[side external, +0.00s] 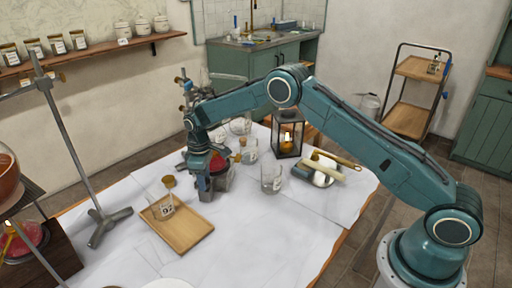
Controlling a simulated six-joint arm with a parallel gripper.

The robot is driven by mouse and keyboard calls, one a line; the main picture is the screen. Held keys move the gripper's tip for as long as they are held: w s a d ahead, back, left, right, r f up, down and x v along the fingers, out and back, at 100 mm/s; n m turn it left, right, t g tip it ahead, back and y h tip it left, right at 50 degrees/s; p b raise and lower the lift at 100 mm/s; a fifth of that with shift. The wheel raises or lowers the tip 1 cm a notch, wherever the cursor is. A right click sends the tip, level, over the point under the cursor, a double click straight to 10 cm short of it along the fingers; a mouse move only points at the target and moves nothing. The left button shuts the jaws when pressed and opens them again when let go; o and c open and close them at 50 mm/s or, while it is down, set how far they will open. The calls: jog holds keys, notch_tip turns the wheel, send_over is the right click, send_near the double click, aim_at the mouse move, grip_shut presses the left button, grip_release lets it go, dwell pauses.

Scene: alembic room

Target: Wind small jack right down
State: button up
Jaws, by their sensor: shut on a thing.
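Glass beakers (271,178), a lit lantern (288,134) and a tray with a pestle-like tool (318,172) stand to the right. A metal stand (104,222) is at left. The front tabletop is clear.

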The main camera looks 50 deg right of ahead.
dwell(0.4)
jog(key=o, duration=1)
